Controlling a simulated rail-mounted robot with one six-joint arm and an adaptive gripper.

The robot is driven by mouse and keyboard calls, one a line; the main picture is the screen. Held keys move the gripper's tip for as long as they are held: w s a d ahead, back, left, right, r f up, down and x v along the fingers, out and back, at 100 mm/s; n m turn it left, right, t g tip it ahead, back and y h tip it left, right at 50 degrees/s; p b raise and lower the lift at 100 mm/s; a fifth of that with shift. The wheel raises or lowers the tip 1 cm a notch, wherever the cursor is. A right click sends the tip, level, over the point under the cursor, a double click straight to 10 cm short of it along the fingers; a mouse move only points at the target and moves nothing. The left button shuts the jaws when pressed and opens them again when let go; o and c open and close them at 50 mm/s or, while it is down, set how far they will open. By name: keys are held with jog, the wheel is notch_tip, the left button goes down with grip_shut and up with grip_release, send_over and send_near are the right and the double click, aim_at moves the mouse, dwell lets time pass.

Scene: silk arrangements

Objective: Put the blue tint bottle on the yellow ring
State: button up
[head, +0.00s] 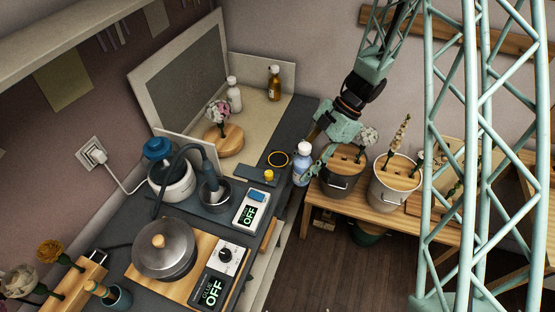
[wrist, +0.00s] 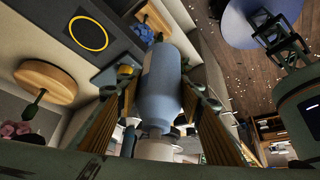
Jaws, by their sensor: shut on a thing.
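The blue tint bottle (head: 302,168) is pale blue with a white cap and hangs at the right edge of the dark counter. My gripper (head: 308,174) is shut on it; in the wrist view the bottle's body (wrist: 160,85) sits between my two fingers (wrist: 162,100). The yellow ring (head: 287,165) is a thin outline on the dark counter, just left of the bottle in the head view. It shows whole and empty in the wrist view (wrist: 107,41), at the upper left. Whether the bottle's base touches anything is hard to tell.
A small yellow-topped item (head: 269,176) stands near the ring. A wooden disc (head: 230,145) with a pink-white flower lies behind it. A white bottle (head: 234,97) and an amber bottle (head: 274,84) stand at the back. Two buckets (head: 334,187) (head: 389,197) stand at right.

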jog(key=shift+w+a, duration=0.1)
dwell(0.4)
jog(key=w+a+p, duration=0.1)
jog(key=w+a, duration=0.3)
jog(key=w, duration=0.3)
jog(key=w+a+f+p, duration=0.1)
jog(key=w+a, duration=0.3)
jog(key=w, duration=0.2)
jog(key=shift+w+f, duration=0.25)
jog(key=shift+w, duration=0.1)
jog(key=shift+f, duration=0.1)
jog(key=shift+f, duration=1.65)
jog(key=shift+f+p, duration=0.1)
jog(key=shift+p, duration=0.2)
jog(key=o, duration=1)
